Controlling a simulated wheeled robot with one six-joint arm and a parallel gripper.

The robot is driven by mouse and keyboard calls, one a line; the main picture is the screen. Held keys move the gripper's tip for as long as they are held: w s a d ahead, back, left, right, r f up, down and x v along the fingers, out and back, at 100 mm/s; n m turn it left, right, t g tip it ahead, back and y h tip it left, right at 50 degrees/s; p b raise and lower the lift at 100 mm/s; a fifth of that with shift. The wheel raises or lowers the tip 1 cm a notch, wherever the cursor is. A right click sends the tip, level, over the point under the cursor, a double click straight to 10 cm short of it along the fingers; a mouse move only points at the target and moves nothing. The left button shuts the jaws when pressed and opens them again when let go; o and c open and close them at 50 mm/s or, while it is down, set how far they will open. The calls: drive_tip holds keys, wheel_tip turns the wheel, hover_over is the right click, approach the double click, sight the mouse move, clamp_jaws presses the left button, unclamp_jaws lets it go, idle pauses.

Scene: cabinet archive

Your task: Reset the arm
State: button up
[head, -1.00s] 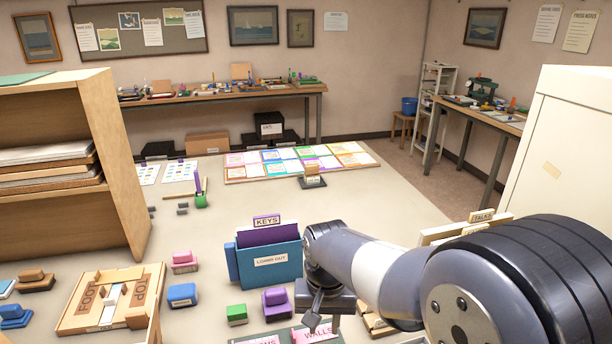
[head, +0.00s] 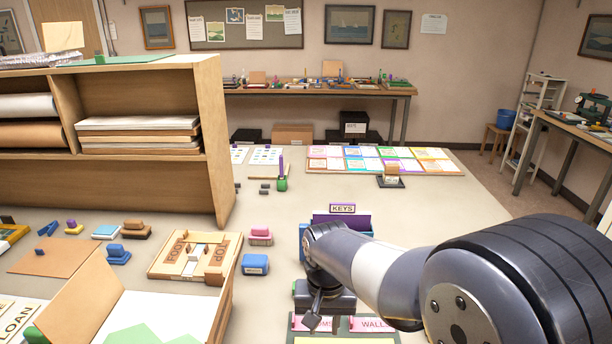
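My arm comes in from the lower right of the head view, with my gripper (head: 318,315) at its end near the lower middle. The gripper points down over a green tray (head: 361,323) with pink tabs, one reading WALLS. Its fingers are small and partly hidden by the wrist, so I cannot tell whether they are open or shut. I see no object clearly held. A blue holder with a purple card and a KEYS label (head: 342,209) stands just behind the arm, partly hidden by it.
A wooden shelf (head: 215,140) stands at the left. A wooden FOOT/TOP board (head: 165,267), a blue block (head: 255,265) and a pink stamp (head: 260,236) lie left of the gripper. A colourful card board (head: 320,168) lies farther back. The table middle is fairly clear.

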drive_tip(key=shift+f+b, duration=0.3)
drive_tip(key=shift+f, duration=0.35)
